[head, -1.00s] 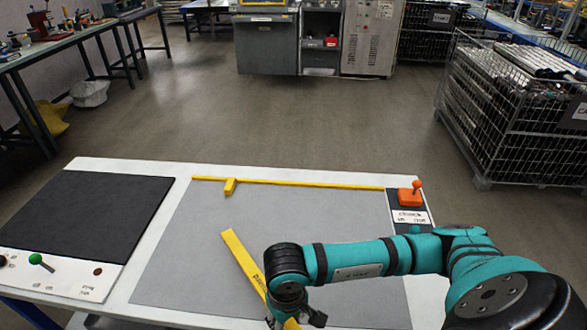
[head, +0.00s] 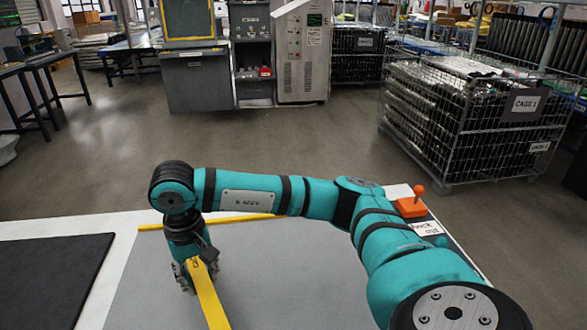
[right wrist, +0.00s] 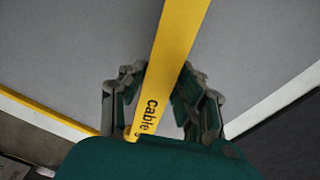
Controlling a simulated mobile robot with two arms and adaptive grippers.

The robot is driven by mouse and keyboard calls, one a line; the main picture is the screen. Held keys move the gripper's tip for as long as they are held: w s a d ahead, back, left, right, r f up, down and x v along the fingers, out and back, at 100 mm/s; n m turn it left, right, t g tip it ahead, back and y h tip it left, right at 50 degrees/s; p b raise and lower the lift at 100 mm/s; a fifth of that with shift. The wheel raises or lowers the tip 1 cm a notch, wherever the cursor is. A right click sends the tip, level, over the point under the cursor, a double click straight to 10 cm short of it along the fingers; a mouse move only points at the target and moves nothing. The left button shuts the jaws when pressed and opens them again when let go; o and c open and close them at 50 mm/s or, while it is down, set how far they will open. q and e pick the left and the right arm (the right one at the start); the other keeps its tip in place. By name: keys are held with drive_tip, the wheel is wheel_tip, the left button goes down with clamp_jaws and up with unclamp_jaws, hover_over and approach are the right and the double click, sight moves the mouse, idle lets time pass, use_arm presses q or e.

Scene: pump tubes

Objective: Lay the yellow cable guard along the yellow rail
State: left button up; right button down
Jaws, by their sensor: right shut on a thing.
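The yellow cable guard (head: 207,298) is a long flat bar with dark lettering. My right gripper (head: 188,272) is shut on it near its far end, and the bar runs toward the bottom of the head view. In the right wrist view the guard (right wrist: 176,42) passes between the fingers of the right gripper (right wrist: 160,88), with "Cable" readable. The yellow rail (head: 250,218) lies along the far edge of the grey mat, beyond the gripper and partly hidden by my arm. It also shows at lower left in the right wrist view (right wrist: 45,112). My left gripper is not in view.
The grey mat (head: 275,275) is mostly clear. A black pad (head: 45,275) lies to its left. An orange block with a knob (head: 411,206) and a lettered label (head: 428,228) sit at the right table end. Wire cages (head: 470,120) stand beyond the table.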

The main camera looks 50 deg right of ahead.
drive_tip(key=w+d+r+m, duration=0.3)
drive_tip(key=w+d+m, duration=0.2)
drive_tip(key=d+m, duration=0.65)
drive_tip(key=m, duration=1.1)
approach(264, 229)
drive_tip(key=shift+n, duration=0.25)
wheel_tip(264, 229, down, 7)
drive_tip(key=shift+d+f+b, duration=0.1)
drive_tip(key=shift+b, duration=0.85)
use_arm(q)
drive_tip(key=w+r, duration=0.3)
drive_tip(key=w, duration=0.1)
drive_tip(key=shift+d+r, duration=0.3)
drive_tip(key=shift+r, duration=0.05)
use_arm(e)
drive_tip(key=c, duration=1.2)
unclamp_jaws()
